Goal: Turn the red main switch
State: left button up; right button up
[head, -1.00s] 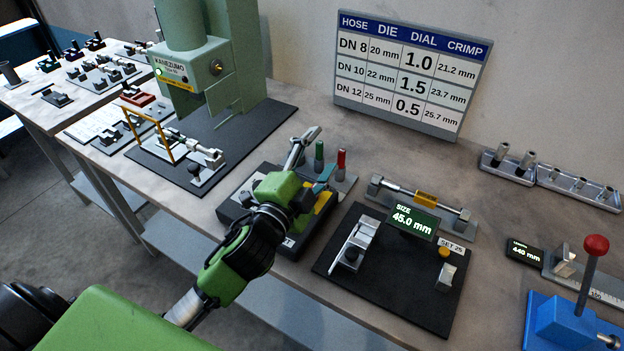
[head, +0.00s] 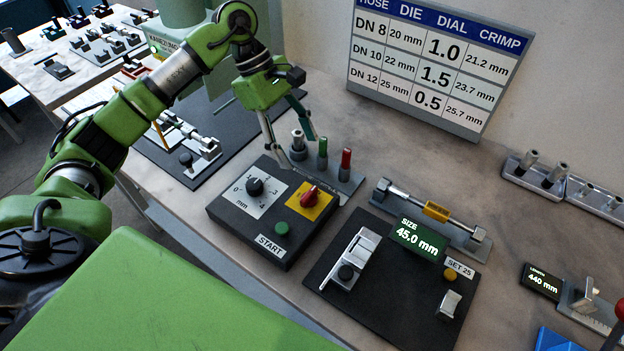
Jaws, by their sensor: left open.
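The red main switch (head: 310,196) is a knob on a yellow plate (head: 297,209) at the right of the dark control box (head: 232,230). The knob is fully visible and nothing touches it. The same box has a black dial (head: 255,187) on a white scale and a green button (head: 281,229) above a START label. My left gripper (head: 292,146) is open, pointing down behind the box, with its fingers near a small metal cylinder (head: 298,141) on a grey rack. I cannot tell whether the fingers touch the cylinder. My right gripper is not in view.
Green and red pegs (head: 346,160) stand beside the metal cylinder. A black gauge plate (head: 385,288) with a 45.0 mm display lies right of the box. The green press (head: 183,14) stands behind my left arm. A chart (head: 435,62) is at the back.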

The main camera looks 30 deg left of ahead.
aim_at(308, 193)
pick_arm(q)
jog(key=shift+y, duration=0.3)
jog(key=p+x, duration=0.1)
jog(key=x, duration=0.3)
jog(key=a+p+x, duration=0.1)
jog(key=p+x, duration=0.1)
jog(key=x, duration=0.2)
jog(key=s+p+x, duration=0.1)
jog(key=p+x, duration=0.1)
jog(key=x, duration=0.2)
jog(key=shift+a+f, duration=0.35)
jog(key=shift+a, duration=0.05)
jog(key=shift+d+f+p, duration=0.1)
jog(key=shift+f+p, duration=0.2)
jog(key=shift+f, duration=0.1)
jog(key=c, duration=1.1)
